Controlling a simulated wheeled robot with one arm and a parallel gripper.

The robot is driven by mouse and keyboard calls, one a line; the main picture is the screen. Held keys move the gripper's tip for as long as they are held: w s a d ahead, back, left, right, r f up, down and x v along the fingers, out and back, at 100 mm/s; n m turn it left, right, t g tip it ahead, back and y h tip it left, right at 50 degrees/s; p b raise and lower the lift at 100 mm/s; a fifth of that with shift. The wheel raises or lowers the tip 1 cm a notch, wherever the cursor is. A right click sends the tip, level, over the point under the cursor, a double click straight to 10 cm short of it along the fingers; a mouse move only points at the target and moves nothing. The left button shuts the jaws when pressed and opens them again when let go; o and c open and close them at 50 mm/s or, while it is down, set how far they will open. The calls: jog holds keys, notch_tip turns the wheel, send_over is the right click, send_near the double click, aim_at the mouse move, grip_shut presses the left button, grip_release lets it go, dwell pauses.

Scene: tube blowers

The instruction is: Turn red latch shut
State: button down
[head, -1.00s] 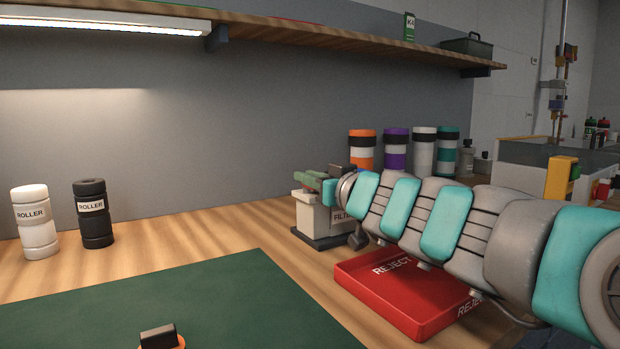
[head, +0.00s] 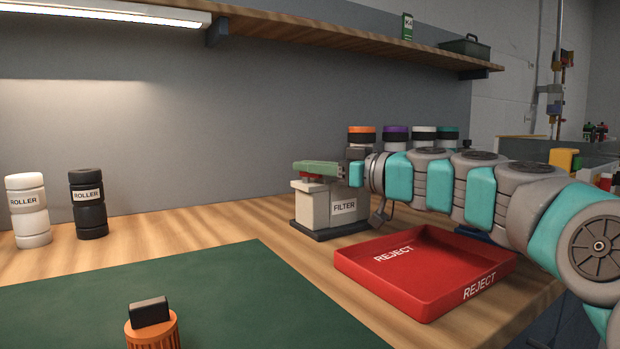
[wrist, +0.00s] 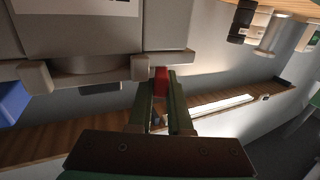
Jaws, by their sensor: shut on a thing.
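A pale grey box labelled FILTER (head: 318,208) stands on a dark base on the bench, behind the reject tray. My green gripper (head: 302,168) reaches over its top from the right and hides part of it. In the wrist view, a small red latch (wrist: 161,80) sits at the end of the grey housing (wrist: 95,64). My gripper (wrist: 163,88) is shut on the red latch there, with one green finger on each side. The fingers hide part of the latch.
The red REJECT tray (head: 418,305) lies below my arm. A green mat (head: 230,300) with an orange ribbed knob (head: 153,331) is in front. White (head: 29,225) and black (head: 88,215) ROLLER cans stand left. Several banded tubes (head: 396,138) stand behind my arm.

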jog(key=shift+w+n+g+y+b, duration=0.15)
jog(key=shift+n+g+y+b, duration=0.65)
jog(key=shift+n+g, duration=0.5)
jog(key=shift+g, duration=0.5)
jog(key=shift+r+g+y, duration=0.1)
jog(key=shift+g+y, duration=0.2)
jog(key=c, duration=0.8)
grip_release()
jog(key=shift+c, duration=0.2)
